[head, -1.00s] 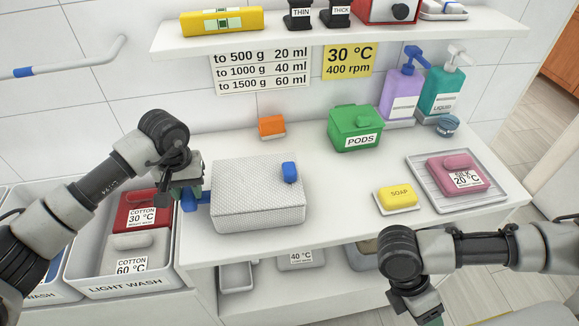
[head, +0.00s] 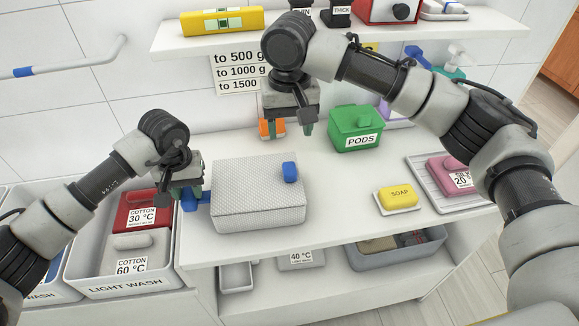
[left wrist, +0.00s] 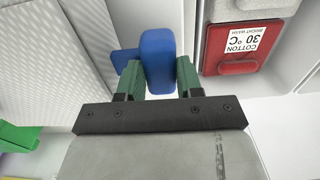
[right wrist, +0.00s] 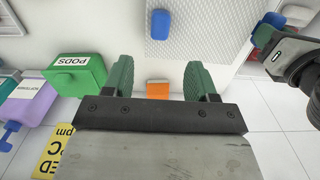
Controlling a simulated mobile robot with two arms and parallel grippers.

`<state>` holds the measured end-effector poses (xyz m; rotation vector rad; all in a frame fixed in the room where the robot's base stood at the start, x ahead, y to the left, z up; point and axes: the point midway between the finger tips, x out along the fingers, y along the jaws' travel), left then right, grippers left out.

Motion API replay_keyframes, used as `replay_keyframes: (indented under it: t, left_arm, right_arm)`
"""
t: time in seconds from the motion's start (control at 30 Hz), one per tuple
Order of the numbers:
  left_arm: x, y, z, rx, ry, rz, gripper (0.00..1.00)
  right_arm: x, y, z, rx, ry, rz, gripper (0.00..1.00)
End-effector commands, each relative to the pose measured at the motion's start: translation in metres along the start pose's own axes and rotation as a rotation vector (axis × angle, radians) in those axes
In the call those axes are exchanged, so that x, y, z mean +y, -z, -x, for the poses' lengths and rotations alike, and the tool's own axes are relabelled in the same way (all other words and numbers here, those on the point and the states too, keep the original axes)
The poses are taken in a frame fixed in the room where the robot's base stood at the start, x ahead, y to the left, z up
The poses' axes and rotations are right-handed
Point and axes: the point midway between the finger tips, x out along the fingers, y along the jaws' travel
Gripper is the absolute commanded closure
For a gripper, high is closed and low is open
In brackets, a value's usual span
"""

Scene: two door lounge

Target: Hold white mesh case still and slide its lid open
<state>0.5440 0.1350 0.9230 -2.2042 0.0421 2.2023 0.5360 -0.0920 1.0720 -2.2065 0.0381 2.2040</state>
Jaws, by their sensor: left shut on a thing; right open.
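The white mesh case (head: 245,200) sits closed on the counter, with a blue knob (head: 290,172) on its lid near the right end. A blue side handle (left wrist: 157,62) sticks out from its left end. My left gripper (head: 189,196) is shut on that side handle, its green fingers on either side of it in the left wrist view. My right gripper (head: 288,128) is open and empty, behind the case and above the counter. In the right wrist view the blue knob (right wrist: 160,25) lies beyond the open fingers (right wrist: 160,78), apart from them.
An orange block (right wrist: 158,89) is close to my right gripper. A green PODS box (head: 352,127), yellow soap (head: 397,196) and a rack with a pink box (head: 455,175) stand to the right. A wall shelf (head: 200,42) hangs above. Bare counter lies right of the case.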

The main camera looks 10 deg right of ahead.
Motion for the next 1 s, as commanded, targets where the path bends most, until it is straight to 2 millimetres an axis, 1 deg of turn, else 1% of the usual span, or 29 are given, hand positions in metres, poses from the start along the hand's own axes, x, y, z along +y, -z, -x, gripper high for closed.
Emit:
replay_keyframes:
  t: [0.07,0.17,0.4,0.5,0.6,0.7,0.8,1.0]
  left_arm:
    - [-0.001,-0.001,-0.002,-0.003,0.003,0.001,0.85]
    - [-0.001,-0.001,-0.002,-0.003,0.003,0.001,0.85]
    - [-0.001,-0.001,-0.002,-0.003,0.002,0.001,0.85]
    - [-0.001,-0.001,-0.002,-0.003,0.002,0.001,0.85]
    - [-0.001,-0.001,-0.002,-0.003,0.003,0.001,0.85]
    - [-0.001,-0.001,-0.002,-0.003,0.003,0.001,0.85]
    - [-0.001,-0.001,-0.002,-0.003,0.002,0.001,0.85]
    - [-0.001,0.000,-0.002,-0.002,0.003,0.001,0.85]
  right_arm:
    - [-0.001,0.000,-0.007,-0.002,0.001,-0.009,0.43]
    - [0.000,0.000,-0.023,-0.004,-0.001,-0.008,0.43]
    - [0.000,-0.001,-0.072,-0.003,-0.001,-0.006,0.43]
    - [0.000,-0.001,-0.090,-0.004,-0.001,-0.006,0.43]
    - [0.000,0.000,-0.103,-0.002,0.000,-0.005,0.43]
    - [0.000,0.000,-0.112,-0.001,0.000,-0.005,0.43]
    - [0.000,0.000,-0.117,0.000,0.001,-0.005,0.43]
    - [0.000,0.000,-0.118,0.000,0.001,-0.005,0.43]
